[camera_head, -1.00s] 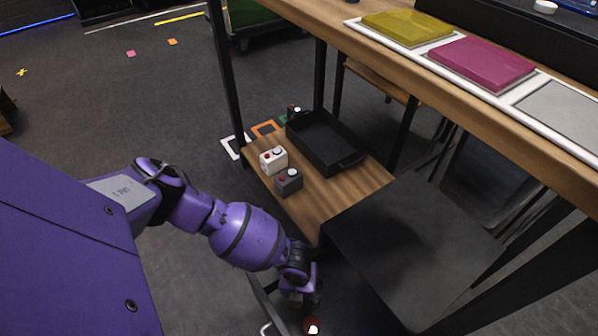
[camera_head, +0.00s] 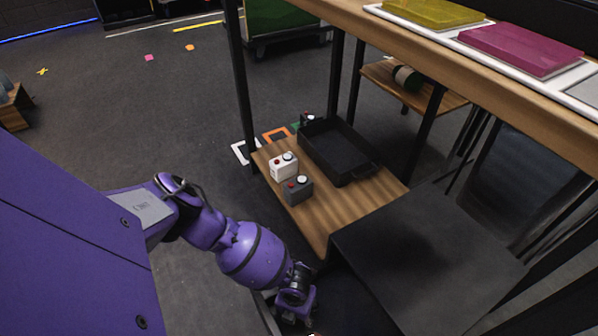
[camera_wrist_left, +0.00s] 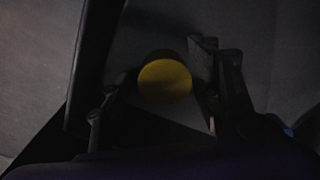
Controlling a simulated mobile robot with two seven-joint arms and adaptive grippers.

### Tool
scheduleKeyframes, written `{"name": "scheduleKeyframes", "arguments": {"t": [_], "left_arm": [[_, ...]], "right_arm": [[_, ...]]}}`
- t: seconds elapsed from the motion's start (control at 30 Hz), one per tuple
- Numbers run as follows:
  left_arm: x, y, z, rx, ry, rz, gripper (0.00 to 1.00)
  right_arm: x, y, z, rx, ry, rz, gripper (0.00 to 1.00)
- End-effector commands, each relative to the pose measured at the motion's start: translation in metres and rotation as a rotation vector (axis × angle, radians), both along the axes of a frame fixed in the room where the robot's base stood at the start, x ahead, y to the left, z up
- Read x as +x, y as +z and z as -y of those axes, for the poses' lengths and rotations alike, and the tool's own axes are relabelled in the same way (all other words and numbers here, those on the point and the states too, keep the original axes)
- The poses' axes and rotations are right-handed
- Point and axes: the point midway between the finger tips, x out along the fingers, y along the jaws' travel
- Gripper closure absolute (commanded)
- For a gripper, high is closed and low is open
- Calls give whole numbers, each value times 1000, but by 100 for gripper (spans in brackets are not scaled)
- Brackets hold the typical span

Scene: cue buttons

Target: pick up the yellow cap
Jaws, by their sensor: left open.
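The yellow cap (camera_wrist_left: 164,82) shows in the left wrist view as a dim, round yellow disc near the middle. My left gripper (camera_wrist_left: 155,84) is open, with a dark finger on either side of the cap in that view. I cannot tell how far the fingertips are from the cap in depth. In the head view my left gripper (camera_head: 294,308) is low near the bottom edge, beside the dark panel. The cap is not visible in the head view. My right gripper is not in view.
A low wooden shelf (camera_head: 330,217) holds a black tray (camera_head: 350,165), a white button box (camera_head: 284,168) and a dark button box (camera_head: 297,192). A black panel (camera_head: 430,245) lies right of my left arm. The tall table (camera_head: 480,75) stands above. Floor at left is mostly clear.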

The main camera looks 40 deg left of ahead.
Motion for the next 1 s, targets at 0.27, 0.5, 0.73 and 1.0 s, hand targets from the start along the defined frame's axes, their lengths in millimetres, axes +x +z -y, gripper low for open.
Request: {"name": "scheduleKeyframes", "arguments": {"t": [0.27, 0.5, 0.73, 1.0], "left_arm": [[1, 2, 0, 0, 1, 1, 65], [0, 2, 0, 0, 1, 1, 80], [1, 10, 0, 0, 1, 2, 80], [2, 65, -1, 0, 1, 5, 80]], "right_arm": [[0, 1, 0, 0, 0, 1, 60], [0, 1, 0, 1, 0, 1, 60], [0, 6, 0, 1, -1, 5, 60], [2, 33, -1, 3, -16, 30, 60]]}}
